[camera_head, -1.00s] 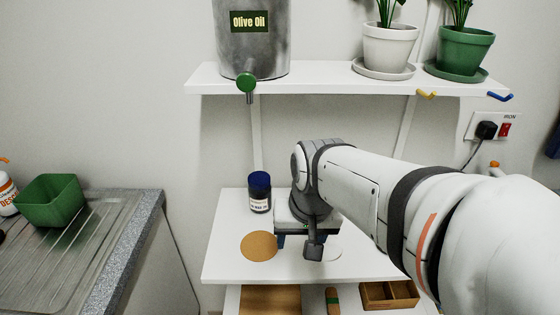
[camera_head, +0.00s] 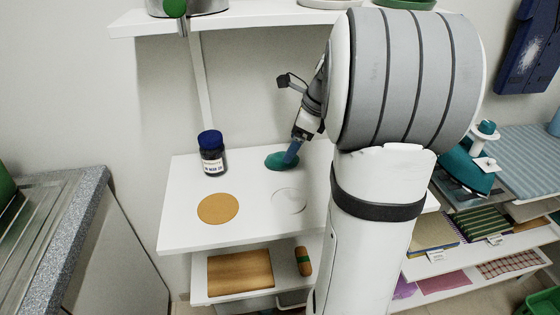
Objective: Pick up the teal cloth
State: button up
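A small teal cloth (camera_head: 279,163) lies bunched on the white shelf (camera_head: 178,225), towards its back, right of a dark jar. My gripper (camera_head: 292,155) comes down from the upper right, and its blue fingertips are at the right part of the cloth. The fingers show edge-on, one over the other. I cannot tell whether they are closed on the cloth or only around or against it. The cloth appears to rest on the shelf. My own arm hides the right part of this shelf.
A dark jar with a blue lid (camera_head: 212,153) stands left of the cloth. A round cork mat (camera_head: 218,208) and a clear round disc (camera_head: 289,201) lie in front. An upper shelf (camera_head: 255,17) overhangs behind. A teal iron (camera_head: 468,168) stands at the right.

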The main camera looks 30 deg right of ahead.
jog(key=x, duration=0.5)
jog(key=shift+a+b, duration=0.1)
jog(key=shift+b, duration=0.3)
jog(key=shift+c, duration=0.3)
jog(key=c, duration=1)
jog(key=shift+s+r, duration=0.15)
jog(key=shift+r, duration=0.45)
notch_tip(320, 180, up, 6)
jog(key=shift+f+p, duration=0.15)
jog(key=shift+p, duration=0.6)
jog(key=s+a, duration=0.1)
jog(key=s, duration=0.5)
jog(key=s+a, duration=0.2)
jog(key=s, duration=0.4)
jog(key=s+a, duration=0.2)
jog(key=s, duration=0.5)
jog(key=shift+a, duration=0.25)
